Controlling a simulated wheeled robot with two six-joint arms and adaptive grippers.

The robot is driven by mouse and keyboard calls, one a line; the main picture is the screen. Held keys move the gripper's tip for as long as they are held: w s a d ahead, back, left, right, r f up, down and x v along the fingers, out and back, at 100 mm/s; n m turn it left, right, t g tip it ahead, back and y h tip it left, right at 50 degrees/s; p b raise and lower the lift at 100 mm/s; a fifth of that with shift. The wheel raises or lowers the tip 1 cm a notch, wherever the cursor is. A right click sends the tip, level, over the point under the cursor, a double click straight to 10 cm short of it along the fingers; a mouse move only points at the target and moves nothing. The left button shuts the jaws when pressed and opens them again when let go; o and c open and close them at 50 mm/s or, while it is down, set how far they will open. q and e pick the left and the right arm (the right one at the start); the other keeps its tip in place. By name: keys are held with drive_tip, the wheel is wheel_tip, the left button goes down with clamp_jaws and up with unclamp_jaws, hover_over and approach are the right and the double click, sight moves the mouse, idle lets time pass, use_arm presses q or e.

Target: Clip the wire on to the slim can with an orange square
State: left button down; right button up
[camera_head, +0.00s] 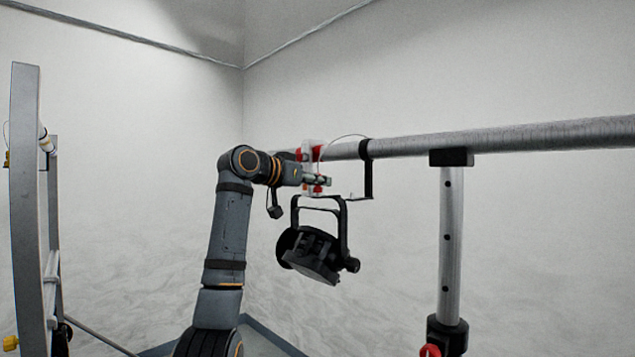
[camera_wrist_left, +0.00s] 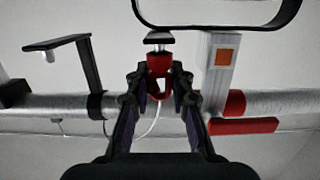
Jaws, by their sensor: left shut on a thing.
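The black slim can (camera_head: 318,255) hangs from its yoke below a silver bar (camera_head: 520,137). In the left wrist view, its clamp (camera_wrist_left: 217,75) carries an orange square (camera_wrist_left: 226,57) and has red parts at the bar. The black yoke (camera_wrist_left: 225,22) crosses the top of that view. My left gripper (camera_head: 325,180) is beside the clamp; in the wrist view (camera_wrist_left: 160,85) its fingers are shut on a red clip (camera_wrist_left: 160,65). The clip is close under the yoke's bolt; I cannot tell whether it is hooked on. A pale wire (camera_wrist_left: 148,125) trails down from the clip. My right gripper is not in view.
A black bracket (camera_head: 368,170) hangs on the bar right of the can. A silver stand (camera_head: 451,240) with a red knob (camera_head: 430,350) supports the bar. A grey ladder-like frame (camera_head: 25,200) stands at the far left. The space below the can looks clear.

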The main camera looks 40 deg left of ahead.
use_arm(q)
drive_tip(key=shift+f+b, duration=0.3)
drive_tip(key=shift+f, duration=0.1)
idle(0.5)
drive_tip(key=c, duration=1.1)
unclamp_jaws()
drive_tip(key=s+r, duration=0.1)
drive_tip(key=s, duration=1)
drive_tip(key=shift+s+a+r, duration=0.4)
drive_tip(key=shift+a, duration=0.05)
